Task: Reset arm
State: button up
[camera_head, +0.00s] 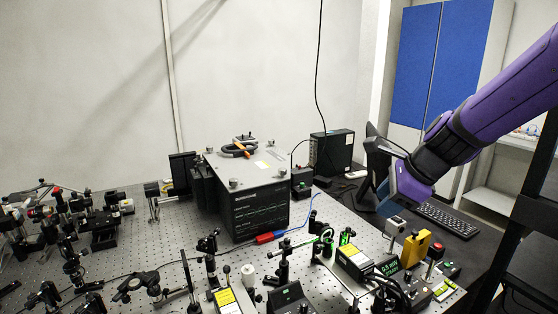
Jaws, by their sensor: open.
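My purple arm reaches in from the upper right and ends at my gripper (390,178), over the right side of the bench. The gripper is open, with nothing seen held in it. Its dark fingers are hard to tell from the dark monitor (372,146) behind it. It appears above the bench top, apart from the instruments below.
A perforated optical bench (160,240) holds several optical mounts at left and front. A yellow device (415,247) stands below the gripper, with a keyboard (447,219) on the dark desk at right. A dark post (520,215) stands far right.

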jog(key=s+d+r+n+h, duration=0.2)
jog(key=s+d+r+n, duration=0.1)
jog(key=s+n, duration=0.7)
jog(key=s+d+r+n+h, duration=0.2)
jog(key=s+r+n, duration=0.4)
jog(key=s+n, duration=0.5)
jog(key=shift+d+t, duration=0.4)
jog(key=shift+d, duration=0.1)
